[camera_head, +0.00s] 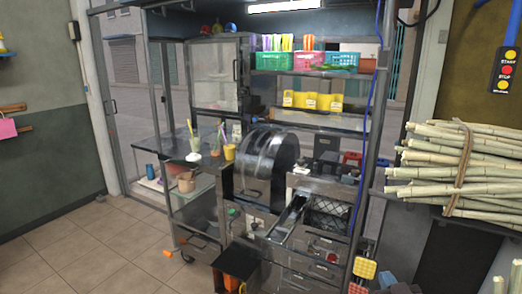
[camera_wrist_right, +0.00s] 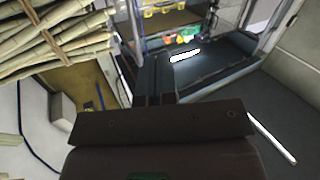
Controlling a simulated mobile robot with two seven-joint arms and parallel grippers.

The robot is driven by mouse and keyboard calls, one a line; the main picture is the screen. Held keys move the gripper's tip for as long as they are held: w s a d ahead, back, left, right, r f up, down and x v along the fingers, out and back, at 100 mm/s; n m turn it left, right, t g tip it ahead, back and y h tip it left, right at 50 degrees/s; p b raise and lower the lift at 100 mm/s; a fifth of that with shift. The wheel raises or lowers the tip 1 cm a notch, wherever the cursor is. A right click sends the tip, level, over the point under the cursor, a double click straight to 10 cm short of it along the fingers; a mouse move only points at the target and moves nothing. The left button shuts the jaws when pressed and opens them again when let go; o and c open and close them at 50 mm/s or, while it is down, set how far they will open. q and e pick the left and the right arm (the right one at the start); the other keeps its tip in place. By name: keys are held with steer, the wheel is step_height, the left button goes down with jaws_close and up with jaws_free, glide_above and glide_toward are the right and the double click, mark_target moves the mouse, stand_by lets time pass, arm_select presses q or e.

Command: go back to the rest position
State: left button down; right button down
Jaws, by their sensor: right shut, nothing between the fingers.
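My right gripper shows in the right wrist view (camera_wrist_right: 154,88) as a dark body with two dark fingers side by side. The fingers are closed together with nothing between them. In the head view, a dark shape (camera_head: 400,287) at the bottom edge, right of the middle, may be part of it; it is mostly cut off. My left gripper is not in view. The sugarcane press (camera_head: 265,160) stands in the middle of the head view, on a metal cart with drawers.
A tied bundle of sugarcane (camera_head: 465,170) lies at the right; it also shows in the right wrist view (camera_wrist_right: 50,40). A start/stop button box (camera_head: 505,70) hangs above it. Shelves with coloured baskets (camera_head: 272,61) stand behind the press. The tiled floor (camera_head: 90,250) at left is clear.

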steer(key=s+a+f+g, duration=0.1)
steer(key=s+f+g, duration=0.4)
steer(key=s+f, duration=1.5)
steer(key=shift+s+g, duration=0.3)
steer(key=shift+s, duration=0.5)
steer(key=shift+a+r, duration=0.1)
